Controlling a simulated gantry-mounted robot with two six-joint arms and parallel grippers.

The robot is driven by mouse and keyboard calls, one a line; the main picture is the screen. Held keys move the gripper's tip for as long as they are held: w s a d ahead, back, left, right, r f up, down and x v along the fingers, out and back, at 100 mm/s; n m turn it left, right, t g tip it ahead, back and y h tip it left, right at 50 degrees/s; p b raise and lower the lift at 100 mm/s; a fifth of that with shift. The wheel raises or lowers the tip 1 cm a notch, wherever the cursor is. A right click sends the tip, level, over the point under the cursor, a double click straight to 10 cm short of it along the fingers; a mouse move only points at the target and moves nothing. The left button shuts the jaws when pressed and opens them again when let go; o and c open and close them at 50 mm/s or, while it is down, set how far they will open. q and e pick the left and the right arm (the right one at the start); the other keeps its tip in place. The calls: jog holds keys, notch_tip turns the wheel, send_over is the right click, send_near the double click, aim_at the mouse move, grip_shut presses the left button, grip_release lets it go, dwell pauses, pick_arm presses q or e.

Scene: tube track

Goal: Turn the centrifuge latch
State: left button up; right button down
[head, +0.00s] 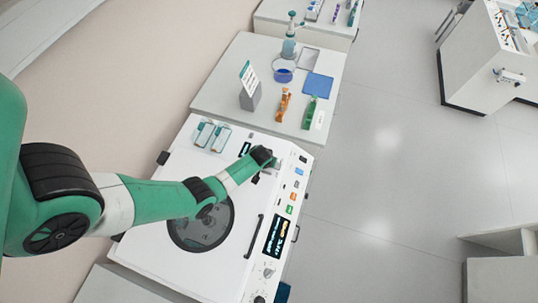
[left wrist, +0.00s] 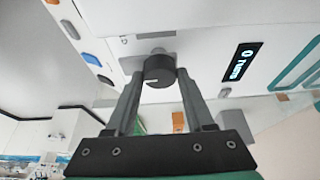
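The white centrifuge (head: 172,248) has a round dark lid window (head: 203,225) on top. The latch, a black round knob with a white mark (left wrist: 159,71), sits on a grey mount in the left wrist view. My left gripper (left wrist: 159,76) points at it with one finger on each side. Narrow gaps seem to show between fingers and knob, so the gripper looks open around it; contact is not clear. In the head view my left gripper (head: 271,165) is over the centrifuge's far right corner and hides the latch. My right gripper is not in view.
A lit display (head: 276,236) and coloured buttons (head: 292,197) line the panel's right side. A black handle (head: 254,236) stands beside the lid window. Glass boxes (head: 212,134) sit at the back left. A bench (head: 222,87) behind holds bottles, tubes and a blue pad.

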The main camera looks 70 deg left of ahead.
pick_arm(q)
grip_shut()
